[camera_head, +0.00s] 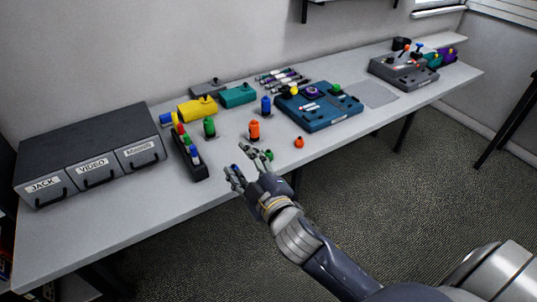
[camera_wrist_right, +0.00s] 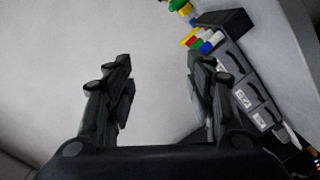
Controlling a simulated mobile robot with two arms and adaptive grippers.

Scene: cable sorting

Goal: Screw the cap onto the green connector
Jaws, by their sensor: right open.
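The green connector (camera_head: 209,127) stands upright on the table, right of the black rack. A small green cap (camera_head: 269,154) lies near the table's front edge, just behind and right of my right gripper's fingers. My right gripper (camera_head: 240,164) is open and empty at the front edge, in front of the connector and apart from it. In the right wrist view its two fingers (camera_wrist_right: 160,78) are spread with nothing between them. A small blue thing shows by the fingers, partly hidden. My left gripper is not in view.
An orange connector (camera_head: 254,130) and a blue connector (camera_head: 266,106) stand nearby. An orange cap (camera_head: 299,142) lies at the front. The black rack (camera_head: 191,164) and drawer unit (camera_head: 88,150) are left; a blue device (camera_head: 325,120) is right. The table's front left is clear.

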